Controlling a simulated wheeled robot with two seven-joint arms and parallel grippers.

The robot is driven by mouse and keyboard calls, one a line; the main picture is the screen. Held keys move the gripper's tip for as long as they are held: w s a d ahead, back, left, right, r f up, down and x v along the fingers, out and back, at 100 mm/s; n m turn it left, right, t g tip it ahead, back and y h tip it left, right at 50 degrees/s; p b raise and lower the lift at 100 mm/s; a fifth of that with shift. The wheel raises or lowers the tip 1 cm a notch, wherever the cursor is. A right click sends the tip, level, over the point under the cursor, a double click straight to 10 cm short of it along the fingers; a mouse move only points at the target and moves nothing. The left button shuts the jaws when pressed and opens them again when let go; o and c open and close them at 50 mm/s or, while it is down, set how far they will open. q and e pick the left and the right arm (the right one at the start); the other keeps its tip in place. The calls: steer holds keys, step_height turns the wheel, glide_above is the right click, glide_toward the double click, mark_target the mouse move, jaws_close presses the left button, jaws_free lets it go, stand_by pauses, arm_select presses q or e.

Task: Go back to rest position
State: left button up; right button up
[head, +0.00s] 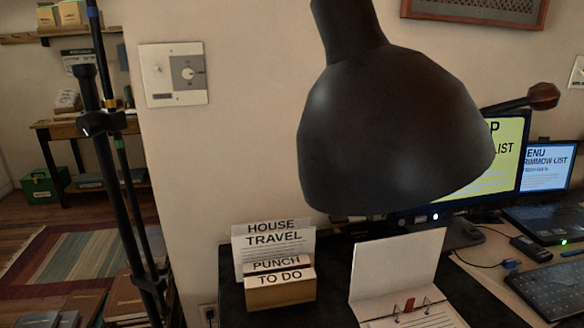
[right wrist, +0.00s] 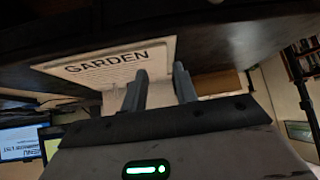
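My right gripper (right wrist: 160,80) shows in the right wrist view, with its two grey fingers apart and nothing visible held between them. A pale card reading "GARDEN" (right wrist: 100,67) is behind and to the left of the fingers; whether they touch it I cannot tell. Neither gripper shows in the head view, and my left gripper is not in any view.
A large black lamp shade (head: 390,130) hangs over the desk. Below it are a card holder (head: 282,292) and an open ring binder (head: 400,265). Monitors (head: 548,166) and a keyboard (head: 550,290) are at right. A black stand (head: 115,180) is at left.

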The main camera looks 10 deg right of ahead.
steer(key=s+a+f+g+h, duration=0.2)
steer(key=s+a+g, duration=0.3)
steer(key=s+a, duration=0.45)
steer(key=w+a+f+t+y, duration=0.3)
steer(key=w+f+t, duration=0.2)
steer(key=f+t, duration=0.1)
steer(key=shift+a+f+t, duration=0.25)
steer(key=shift+f+t, duration=0.05)
steer(key=shift+t, duration=0.2)
stand_by(0.4)
